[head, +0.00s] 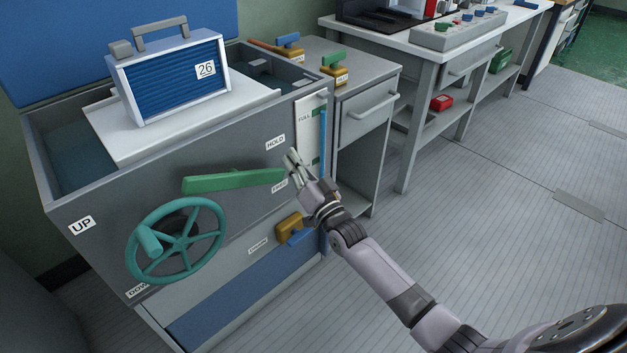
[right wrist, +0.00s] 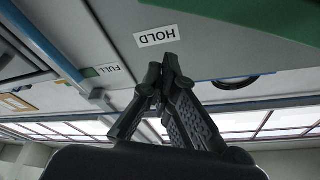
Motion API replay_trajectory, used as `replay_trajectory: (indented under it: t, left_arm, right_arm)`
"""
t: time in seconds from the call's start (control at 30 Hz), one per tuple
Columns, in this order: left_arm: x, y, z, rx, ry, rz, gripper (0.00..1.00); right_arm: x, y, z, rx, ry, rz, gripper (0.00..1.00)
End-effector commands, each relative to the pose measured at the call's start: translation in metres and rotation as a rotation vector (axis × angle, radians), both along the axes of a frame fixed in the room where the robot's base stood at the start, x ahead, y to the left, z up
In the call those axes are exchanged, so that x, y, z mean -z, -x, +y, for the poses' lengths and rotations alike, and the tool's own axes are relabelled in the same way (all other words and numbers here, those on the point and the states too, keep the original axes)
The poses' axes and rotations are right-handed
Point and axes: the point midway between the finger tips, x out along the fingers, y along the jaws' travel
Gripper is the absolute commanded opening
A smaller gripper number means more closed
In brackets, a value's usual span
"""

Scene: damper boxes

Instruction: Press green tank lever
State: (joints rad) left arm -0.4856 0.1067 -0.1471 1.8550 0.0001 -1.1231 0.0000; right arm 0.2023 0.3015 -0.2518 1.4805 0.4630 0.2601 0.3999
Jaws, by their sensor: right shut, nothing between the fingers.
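The green tank lever (head: 235,180) is a long bar on the front of the grey tank (head: 100,190). It lies nearly level, its free end at the right between the HOLD label (head: 275,142) and a lower label. My right gripper (head: 291,158) is shut and empty, just right of and slightly above that end. In the right wrist view its fingertips (right wrist: 166,68) meet below the upside-down HOLD label (right wrist: 156,36), and the green lever (right wrist: 260,17) crosses the upper right corner. I cannot tell whether the fingers touch the tank front. My left gripper is out of view.
A teal handwheel (head: 175,240) sticks out below the lever. A blue damper box (head: 172,78) marked 26 sits on a white plate over the tank. A gauge strip (head: 310,120) and yellow valve (head: 289,226) are near my right gripper. The floor at right is clear.

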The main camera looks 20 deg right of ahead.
Motion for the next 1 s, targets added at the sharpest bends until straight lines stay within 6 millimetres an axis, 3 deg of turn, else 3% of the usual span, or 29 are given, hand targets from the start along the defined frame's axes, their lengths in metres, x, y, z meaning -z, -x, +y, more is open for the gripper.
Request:
replay_trajectory:
  t: [0.2, 0.4, 1.0]
  left_arm:
    - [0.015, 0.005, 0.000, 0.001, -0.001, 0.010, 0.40]
    - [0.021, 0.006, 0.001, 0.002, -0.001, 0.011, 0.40]
    - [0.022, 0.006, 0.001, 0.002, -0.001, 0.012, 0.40]
  right_arm:
    - [0.015, 0.046, -0.009, 0.000, 0.000, 0.002, 0.00]
    - [0.021, 0.067, -0.013, -0.001, 0.001, -0.001, 0.00]
    - [0.024, 0.072, -0.014, -0.001, 0.002, 0.001, 0.00]
